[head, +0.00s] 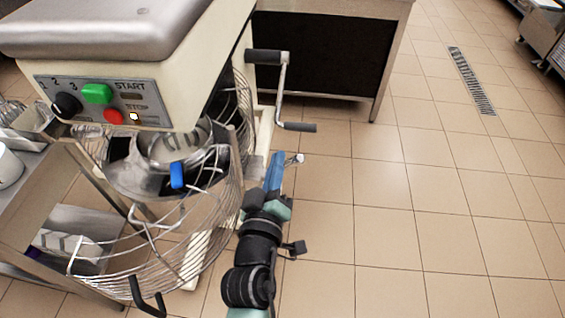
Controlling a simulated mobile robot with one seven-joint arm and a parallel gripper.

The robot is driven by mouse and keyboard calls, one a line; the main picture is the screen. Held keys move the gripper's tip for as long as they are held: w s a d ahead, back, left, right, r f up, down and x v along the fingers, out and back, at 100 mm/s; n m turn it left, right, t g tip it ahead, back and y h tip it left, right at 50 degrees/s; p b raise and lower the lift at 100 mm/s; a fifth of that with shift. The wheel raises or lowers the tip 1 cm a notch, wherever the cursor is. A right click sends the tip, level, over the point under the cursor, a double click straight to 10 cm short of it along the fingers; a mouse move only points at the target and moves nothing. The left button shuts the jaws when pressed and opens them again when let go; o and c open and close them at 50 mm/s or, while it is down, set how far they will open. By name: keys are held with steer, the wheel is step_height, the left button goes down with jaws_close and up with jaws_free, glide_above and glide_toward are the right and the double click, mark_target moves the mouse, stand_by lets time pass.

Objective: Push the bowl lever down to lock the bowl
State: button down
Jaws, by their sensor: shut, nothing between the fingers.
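The mixer (168,78) stands at left with a wire guard (240,120) around its metal bowl (135,180). A short blue-ended handle (177,175) shows at the front of the bowl. A small grey lever with a round knob (297,159) sticks out right of the guard. I cannot tell for certain which is the bowl lever. My gripper (276,158) is shut and empty, right of the guard and close beside the grey knob. Whether it touches the knob I cannot tell. My wrist partly hides the area below.
A cranked handle with black grips (283,92) juts from the mixer's right side above my gripper. A black guard handle (147,300) is at lower left. A steel table (50,210) stands left, a dark-fronted counter (315,50) behind.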

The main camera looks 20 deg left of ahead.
steer(key=shift+w+d+f, duration=0.3)
steer(key=shift+d+f, duration=0.15)
steer(key=shift+f, duration=0.1)
